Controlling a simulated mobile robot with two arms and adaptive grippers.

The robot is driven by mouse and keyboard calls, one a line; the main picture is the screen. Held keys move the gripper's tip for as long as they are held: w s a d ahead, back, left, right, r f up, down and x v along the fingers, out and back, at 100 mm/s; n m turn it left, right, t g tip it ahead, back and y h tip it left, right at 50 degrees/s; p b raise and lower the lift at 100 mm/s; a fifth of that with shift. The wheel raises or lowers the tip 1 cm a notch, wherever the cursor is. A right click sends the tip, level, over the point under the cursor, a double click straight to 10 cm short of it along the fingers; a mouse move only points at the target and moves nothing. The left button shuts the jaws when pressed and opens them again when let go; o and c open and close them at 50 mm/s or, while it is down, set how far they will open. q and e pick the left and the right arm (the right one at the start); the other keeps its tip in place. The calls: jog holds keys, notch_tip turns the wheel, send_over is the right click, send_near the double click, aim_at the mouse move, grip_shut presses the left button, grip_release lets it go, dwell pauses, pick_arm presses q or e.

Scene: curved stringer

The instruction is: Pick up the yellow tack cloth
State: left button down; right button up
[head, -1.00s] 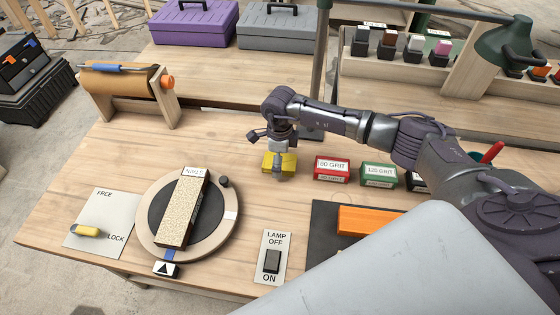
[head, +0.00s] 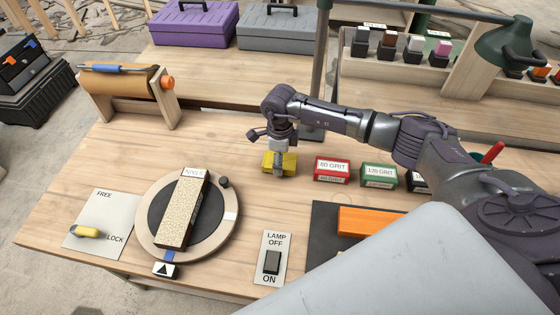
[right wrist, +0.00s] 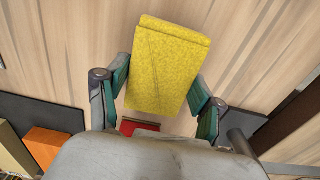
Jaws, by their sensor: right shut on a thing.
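The yellow tack cloth (head: 291,166) is a folded block on the wooden bench, left of the red 60 grit box. My right gripper (head: 278,166) comes down on it from above. In the right wrist view the cloth (right wrist: 168,65) lies between the two green-padded fingers (right wrist: 161,98), which are shut on it. I cannot tell any gap between the cloth and the bench top. My left gripper is not in view.
The red 60 grit box (head: 331,170) and green 120 grit box (head: 379,175) stand right of the cloth. A round turntable (head: 229,228) bearing a long speckled block is to the left. A lamp switch plate (head: 272,258) is in front. Bare bench (head: 235,150) lies left of the cloth.

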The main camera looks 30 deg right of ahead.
aim_at(284, 160)
jog(key=r, duration=0.2)
jog(key=d+r+b, duration=0.1)
jog(key=shift+s+r, duration=0.2)
jog(key=shift+r, duration=0.15)
jog(key=s+d+r+b, duration=0.1)
jog(key=d+r, duration=0.1)
jog(key=s+d+r+b, duration=0.1)
jog(key=s+d+r, duration=0.1)
jog(key=d, duration=0.1)
jog(key=s+d+r, duration=0.1)
jog(key=d, duration=0.2)
jog(key=shift+s+d+r+b, duration=0.2)
jog(key=shift+s+r+b, duration=0.2)
jog(key=shift+s+d+r, duration=0.3)
jog(key=shift+d+r, duration=0.15)
